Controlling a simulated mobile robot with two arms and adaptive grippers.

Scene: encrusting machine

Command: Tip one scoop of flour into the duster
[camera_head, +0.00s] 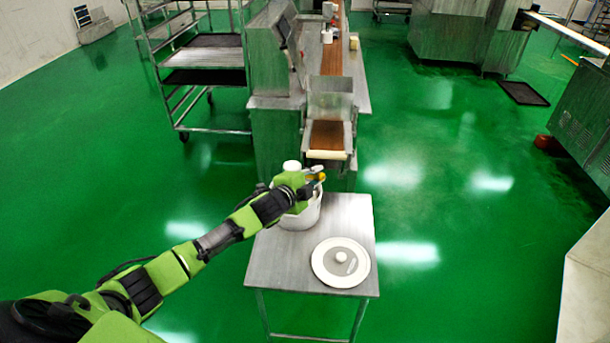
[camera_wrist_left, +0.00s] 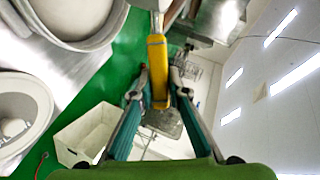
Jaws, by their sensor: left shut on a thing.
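My left gripper (camera_head: 317,178) is shut on the yellow handle (camera_wrist_left: 157,70) of a tool, above the small metal table. A metal shaft runs on from the handle to the top edge of the left wrist view; the scoop's bowl and any flour in it are not visible. A white bucket (camera_head: 300,219) stands on the table below and behind the gripper, partly hidden by it; its rim (camera_wrist_left: 75,40) shows in the left wrist view. A small white rounded top (camera_head: 292,165) shows just behind the gripper; I cannot tell whether it is the duster. My right gripper is not in view.
The metal table (camera_head: 275,265) also bears a round white lid (camera_head: 323,277) with a knob, right of the bucket. A machine with a brown belt (camera_head: 327,135) stands just beyond. A rack (camera_head: 215,130) stands at the back left.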

